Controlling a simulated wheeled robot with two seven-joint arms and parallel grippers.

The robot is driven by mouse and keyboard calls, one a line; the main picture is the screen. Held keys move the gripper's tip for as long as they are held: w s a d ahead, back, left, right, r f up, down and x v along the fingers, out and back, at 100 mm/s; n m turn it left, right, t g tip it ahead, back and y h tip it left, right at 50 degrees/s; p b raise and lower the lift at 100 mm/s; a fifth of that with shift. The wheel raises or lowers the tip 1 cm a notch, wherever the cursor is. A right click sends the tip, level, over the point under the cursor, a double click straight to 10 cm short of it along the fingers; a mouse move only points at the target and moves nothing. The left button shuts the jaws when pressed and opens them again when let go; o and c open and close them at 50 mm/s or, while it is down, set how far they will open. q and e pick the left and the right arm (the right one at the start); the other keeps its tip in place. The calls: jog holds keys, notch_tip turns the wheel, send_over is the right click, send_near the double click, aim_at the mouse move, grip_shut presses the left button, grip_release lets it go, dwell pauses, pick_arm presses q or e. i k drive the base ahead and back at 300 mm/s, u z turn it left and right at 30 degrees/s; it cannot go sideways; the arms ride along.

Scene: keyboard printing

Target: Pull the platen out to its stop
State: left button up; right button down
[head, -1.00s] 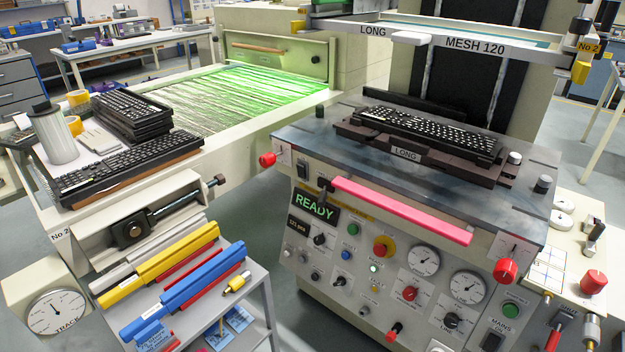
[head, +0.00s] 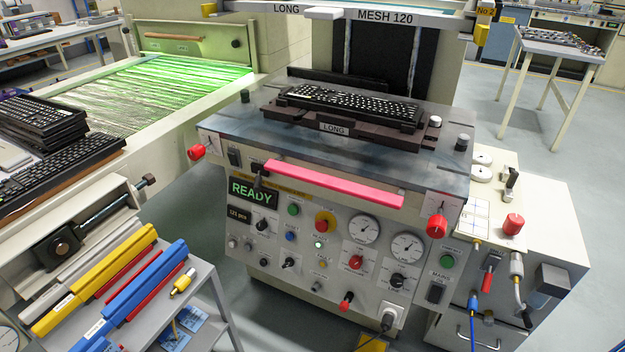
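The printing machine stands in the middle of the head view with a dark metal table top (head: 240,122). On it, a dark brown platen (head: 290,116) labelled LONG carries a black keyboard (head: 350,104). A pink bar (head: 333,184) runs along the machine's front edge below the platen. Red knobs sit at the front left (head: 197,152) and front right (head: 436,224) corners. The screen frame (head: 400,17) marked MESH 120 is above and behind the platen. Neither of my grippers shows in the head view.
The control panel reads READY (head: 252,192). At the left are a green-lit conveyor (head: 170,85), stacked keyboards (head: 40,120) and a shelf cart with yellow and blue bars (head: 150,285). A side cabinet (head: 545,225) stands right. Grey floor is open at right.

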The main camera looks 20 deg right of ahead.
aim_at(405, 186)
jog(key=u, duration=1)
jog(key=i, duration=0.35)
jog(key=z, duration=0.7)
